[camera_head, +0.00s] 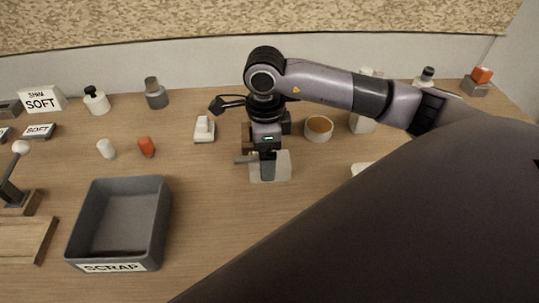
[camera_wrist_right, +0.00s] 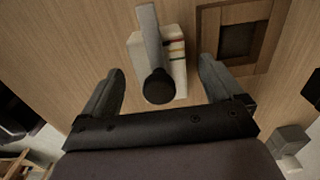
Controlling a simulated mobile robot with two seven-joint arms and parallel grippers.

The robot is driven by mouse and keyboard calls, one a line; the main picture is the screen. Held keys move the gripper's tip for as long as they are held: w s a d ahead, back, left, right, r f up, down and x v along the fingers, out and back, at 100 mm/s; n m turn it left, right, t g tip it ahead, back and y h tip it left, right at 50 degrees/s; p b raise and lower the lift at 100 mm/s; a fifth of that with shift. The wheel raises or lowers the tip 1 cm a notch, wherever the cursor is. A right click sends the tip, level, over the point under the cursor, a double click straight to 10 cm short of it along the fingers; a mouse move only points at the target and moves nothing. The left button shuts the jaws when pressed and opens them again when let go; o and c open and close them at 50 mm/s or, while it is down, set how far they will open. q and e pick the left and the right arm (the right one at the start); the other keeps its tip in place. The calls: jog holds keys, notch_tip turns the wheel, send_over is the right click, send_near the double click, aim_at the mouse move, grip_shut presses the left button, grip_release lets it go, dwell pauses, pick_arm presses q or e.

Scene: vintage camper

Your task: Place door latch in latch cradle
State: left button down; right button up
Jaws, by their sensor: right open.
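The item I take for the door latch is a grey bar with a dark round knob (camera_wrist_right: 158,86) on a pale block (camera_wrist_right: 177,66) in the right wrist view. In the head view its grey bar (camera_head: 244,160) sticks out left of my right gripper (camera_head: 268,178), above a pale plate (camera_head: 284,170). The right gripper (camera_wrist_right: 161,68) is open, its fingers on either side of the latch, apart from it. A brown wooden frame with a dark square recess (camera_wrist_right: 240,40), probably the latch cradle, lies beside it; in the head view it is mostly hidden behind the gripper. My left gripper is not in view.
A grey SCRAP bin (camera_head: 120,268) stands at the front left. A white block (camera_head: 204,130), a red piece (camera_head: 146,147) and a round brown-topped dish (camera_head: 318,128) are on the wooden table. Wood is clear between bin and gripper. My dark arm link covers the lower right.

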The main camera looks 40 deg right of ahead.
jog(key=c, duration=1.4)
jog(key=shift+r, duration=0.1)
jog(key=shift+c, duration=0.7)
jog(key=shift+r, duration=0.15)
